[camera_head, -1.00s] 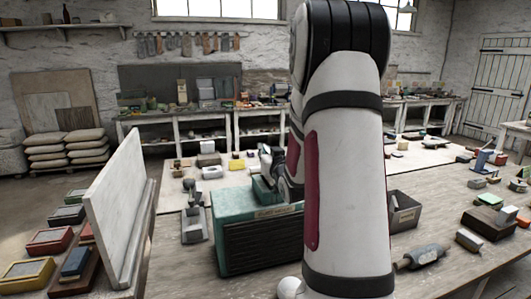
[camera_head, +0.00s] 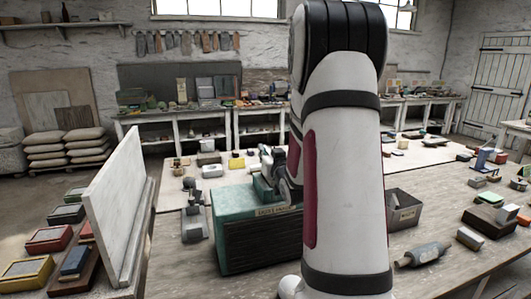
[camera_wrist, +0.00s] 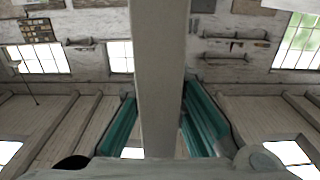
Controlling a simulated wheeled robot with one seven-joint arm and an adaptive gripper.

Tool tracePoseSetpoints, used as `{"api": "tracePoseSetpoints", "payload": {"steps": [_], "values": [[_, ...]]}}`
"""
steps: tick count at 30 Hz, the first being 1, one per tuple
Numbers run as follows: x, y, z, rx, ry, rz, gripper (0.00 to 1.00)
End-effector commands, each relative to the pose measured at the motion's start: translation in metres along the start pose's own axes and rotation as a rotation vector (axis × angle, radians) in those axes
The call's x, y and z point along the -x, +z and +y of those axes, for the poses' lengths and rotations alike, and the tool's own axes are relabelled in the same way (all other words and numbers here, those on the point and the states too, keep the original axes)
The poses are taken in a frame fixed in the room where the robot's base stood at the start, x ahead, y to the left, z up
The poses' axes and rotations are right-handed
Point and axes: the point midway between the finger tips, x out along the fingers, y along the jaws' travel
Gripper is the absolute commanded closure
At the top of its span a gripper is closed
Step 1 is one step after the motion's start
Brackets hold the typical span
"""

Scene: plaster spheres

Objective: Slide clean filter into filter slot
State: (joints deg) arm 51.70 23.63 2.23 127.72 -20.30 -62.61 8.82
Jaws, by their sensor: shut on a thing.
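A teal box (camera_head: 228,232) with a dark ribbed front and a small label stands on the near table; it may be the filter housing. My gripper (camera_head: 268,172) is at its top, partly behind my arm. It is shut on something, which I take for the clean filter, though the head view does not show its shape. In the wrist view a pale grey bar (camera_wrist: 159,75) runs down the middle, with teal parts (camera_wrist: 203,122) on both sides; I cannot tell which belongs to the held thing. The filter slot is not visible.
A grey open bin (camera_head: 404,211) stands right of the box, past my arm. A grey tool (camera_head: 194,222) lies to its left. An upright pale board (camera_head: 118,205) stands farther left. A grey cylinder (camera_head: 423,255) and small blocks lie at right.

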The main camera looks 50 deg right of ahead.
Motion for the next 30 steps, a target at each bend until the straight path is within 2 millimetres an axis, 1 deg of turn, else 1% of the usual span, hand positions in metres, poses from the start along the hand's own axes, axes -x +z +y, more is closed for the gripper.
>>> {"api": "tracePoseSetpoints", "payload": {"steps": [30], "values": [[0.000, 0.024, 0.000, 0.000, 0.000, 0.000, 1.00]]}}
